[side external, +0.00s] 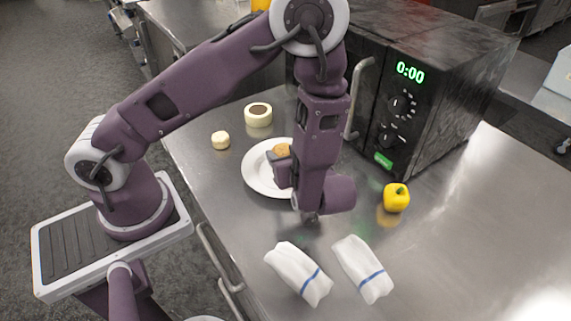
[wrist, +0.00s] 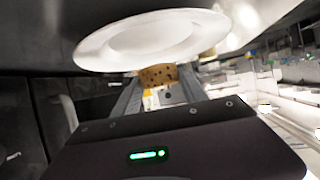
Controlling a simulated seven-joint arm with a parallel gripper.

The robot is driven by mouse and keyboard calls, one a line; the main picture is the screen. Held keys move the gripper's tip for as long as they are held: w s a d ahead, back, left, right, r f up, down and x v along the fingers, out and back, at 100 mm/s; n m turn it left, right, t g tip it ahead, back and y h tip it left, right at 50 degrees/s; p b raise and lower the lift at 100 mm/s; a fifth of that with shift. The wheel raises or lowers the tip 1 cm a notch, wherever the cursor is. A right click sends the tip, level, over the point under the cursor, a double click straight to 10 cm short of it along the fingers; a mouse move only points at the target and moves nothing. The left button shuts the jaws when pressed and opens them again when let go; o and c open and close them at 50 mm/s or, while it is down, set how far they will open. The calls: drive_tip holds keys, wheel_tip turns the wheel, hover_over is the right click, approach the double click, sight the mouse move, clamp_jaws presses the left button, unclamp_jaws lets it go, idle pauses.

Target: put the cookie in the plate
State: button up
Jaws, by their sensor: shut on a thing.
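The cookie (wrist: 158,75) is brown with dark spots. My gripper (wrist: 159,82) is shut on it, with one finger on each side. In the side external view the cookie (side external: 282,149) shows over the far part of the white plate (side external: 254,183), just beyond my gripper (side external: 282,154). My wrist and forearm hide the plate's right part. In the wrist view the round plate (wrist: 100,57) is close to the cookie; I cannot tell whether they touch.
A black microwave (side external: 435,95) stands at the right. A yellow pepper (side external: 396,199) sits in front of it. Two white cloths with blue stripes (side external: 297,272) (side external: 362,268) lie at the front. A tape-like ring (side external: 258,117) and a small pale round item (side external: 220,141) are behind the plate.

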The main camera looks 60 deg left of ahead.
drive_tip(key=shift+f, duration=1.8)
drive_tip(key=shift+f, duration=0.1)
drive_tip(key=o, duration=1.4)
drive_tip(key=shift+c, duration=0.2)
